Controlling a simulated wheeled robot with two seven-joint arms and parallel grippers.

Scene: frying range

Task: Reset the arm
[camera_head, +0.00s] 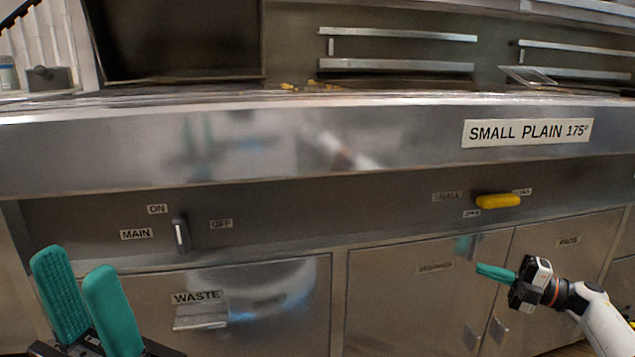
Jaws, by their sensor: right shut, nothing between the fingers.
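My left gripper (87,300) is at the lower left, its two green fingers pointing up and apart with nothing between them. It is in front of the steel cabinet, left of the waste door. My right gripper (484,271) is at the lower right, its green fingers closed together and pointing left. It holds nothing and is in front of the cabinet doors, below the yellow handle. My white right arm (603,322) comes in from the lower right corner.
The steel frying range fills the view. It has a main switch (180,235), a yellow handle (498,201), a waste door handle (201,316) and a "SMALL PLAIN 175°" label (528,132). Yellow crumbs (288,86) lie on the top by the open bay.

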